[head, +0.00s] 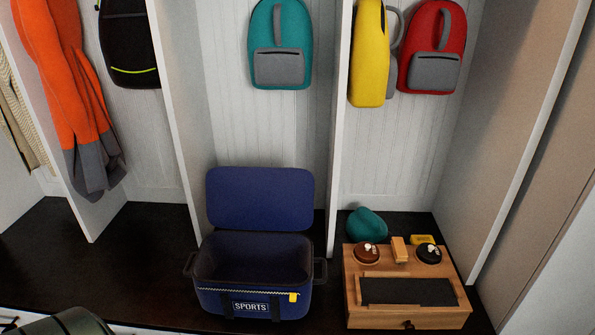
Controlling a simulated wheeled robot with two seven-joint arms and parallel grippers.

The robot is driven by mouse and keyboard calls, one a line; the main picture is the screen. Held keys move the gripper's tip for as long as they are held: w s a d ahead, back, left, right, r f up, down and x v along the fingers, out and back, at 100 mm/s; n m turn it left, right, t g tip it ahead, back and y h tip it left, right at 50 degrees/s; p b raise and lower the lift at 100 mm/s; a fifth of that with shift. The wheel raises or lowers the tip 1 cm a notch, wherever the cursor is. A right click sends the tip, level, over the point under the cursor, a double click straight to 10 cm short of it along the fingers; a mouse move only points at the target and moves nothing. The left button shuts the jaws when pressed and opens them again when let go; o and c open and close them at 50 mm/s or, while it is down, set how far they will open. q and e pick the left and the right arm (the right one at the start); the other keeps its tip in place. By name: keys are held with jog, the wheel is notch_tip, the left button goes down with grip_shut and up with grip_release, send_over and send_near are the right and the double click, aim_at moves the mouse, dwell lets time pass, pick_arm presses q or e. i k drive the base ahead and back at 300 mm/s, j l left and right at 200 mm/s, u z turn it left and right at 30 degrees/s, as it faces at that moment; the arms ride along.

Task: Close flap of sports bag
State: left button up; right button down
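The blue sports bag (240,302) stands on the dark bench in the middle cubby, with a "SPORTS" label and a yellow zipper pull on its front. Its flap (260,198) is open and stands upright at the back edge. The inside of the bag looks dark and empty. A side handle sticks out on the left and on the right. Neither of my grippers shows in the head view.
A wooden box (412,318) with two round items and brushes stands right of the bag, a teal item (367,223) behind it. Upright dividers flank the bag's cubby. Backpacks (280,45) hang above. A green rolled item (68,322) lies at the lower left. The bench left of the bag is clear.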

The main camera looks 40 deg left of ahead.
aim_at(274, 199)
jog(key=u, duration=1.4)
